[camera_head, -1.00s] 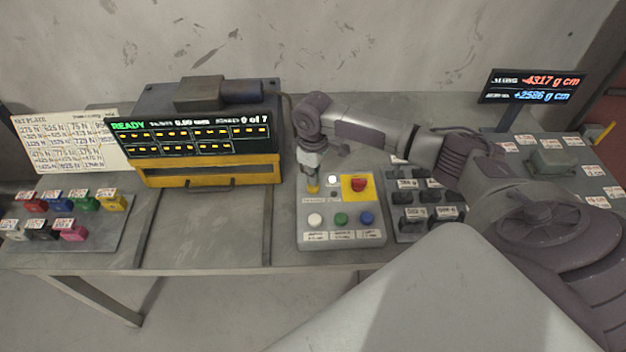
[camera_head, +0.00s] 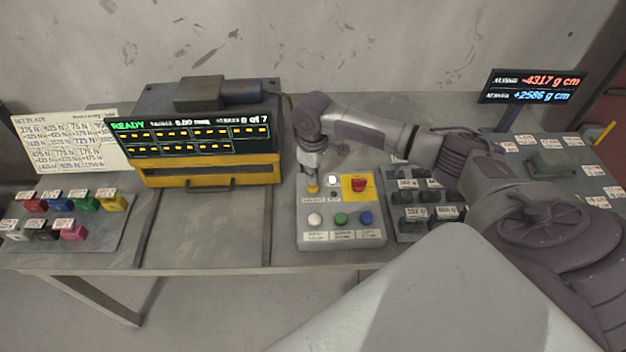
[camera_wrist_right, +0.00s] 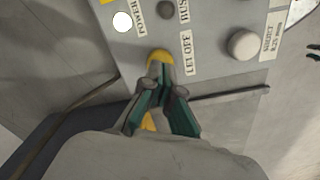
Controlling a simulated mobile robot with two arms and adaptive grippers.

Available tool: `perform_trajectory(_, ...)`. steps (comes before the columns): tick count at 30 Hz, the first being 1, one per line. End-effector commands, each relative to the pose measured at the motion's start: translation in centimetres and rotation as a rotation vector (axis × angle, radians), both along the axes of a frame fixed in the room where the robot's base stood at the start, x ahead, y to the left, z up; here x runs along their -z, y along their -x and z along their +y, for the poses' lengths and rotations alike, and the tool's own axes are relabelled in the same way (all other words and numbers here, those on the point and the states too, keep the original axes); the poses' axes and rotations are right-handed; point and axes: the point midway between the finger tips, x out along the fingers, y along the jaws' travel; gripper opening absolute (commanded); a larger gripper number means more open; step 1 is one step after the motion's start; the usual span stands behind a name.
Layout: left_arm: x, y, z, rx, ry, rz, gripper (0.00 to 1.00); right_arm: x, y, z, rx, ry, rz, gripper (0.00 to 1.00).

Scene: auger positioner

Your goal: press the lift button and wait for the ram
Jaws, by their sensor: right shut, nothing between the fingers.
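The grey control box (camera_head: 299,228) stands near the table's front edge. It has a yellow button (camera_head: 313,189) at the back left, a red button (camera_head: 359,185) on a yellow plate, and white (camera_head: 315,219), green (camera_head: 341,219) and blue (camera_head: 366,218) buttons in front. My right gripper (camera_head: 313,174) is shut and empty, pointing down at the yellow button. In the right wrist view its fingertips (camera_wrist_right: 158,82) overlap the yellow button (camera_wrist_right: 159,55); whether they touch it I cannot tell. A label beside it looks like "LET OFF"; I cannot make out which button says lift. My left gripper is out of view.
The machine with a yellow front (camera_head: 210,172) and a display (camera_head: 190,135) reading READY stands left of the box. A rack of dark blocks (camera_head: 405,230) is close on the right. Coloured blocks on a tray (camera_head: 115,235) sit at far left.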

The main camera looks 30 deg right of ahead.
Motion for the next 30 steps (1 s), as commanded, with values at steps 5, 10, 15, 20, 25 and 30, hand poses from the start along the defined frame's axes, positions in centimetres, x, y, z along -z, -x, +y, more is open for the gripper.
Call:
perform_trajectory(5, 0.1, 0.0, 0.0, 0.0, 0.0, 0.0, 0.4, 0.4, 0.0, 0.0, 0.0, -0.001, 0.0, 0.0)
perform_trajectory(10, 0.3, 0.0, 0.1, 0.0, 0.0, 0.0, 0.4, 0.7, 0.0, 0.0, -0.001, -0.001, 0.0, 0.0)
perform_trajectory(15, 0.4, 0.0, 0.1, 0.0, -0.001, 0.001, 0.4, 1.0, 0.0, 0.0, -0.001, -0.001, 0.0, 0.0)
perform_trajectory(20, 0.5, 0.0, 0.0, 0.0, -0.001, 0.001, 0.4, 1.4, 0.0, 0.0, 0.0, 0.0, 0.0, 0.0)
perform_trajectory(25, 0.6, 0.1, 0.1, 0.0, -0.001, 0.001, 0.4, 1.7, 0.0, 0.0, 0.0, 0.0, 0.0, 0.0)
perform_trajectory(30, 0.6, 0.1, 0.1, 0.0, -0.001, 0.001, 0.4, 1.8, 0.0, 0.0, 0.0, 0.0, 0.0, 0.0)
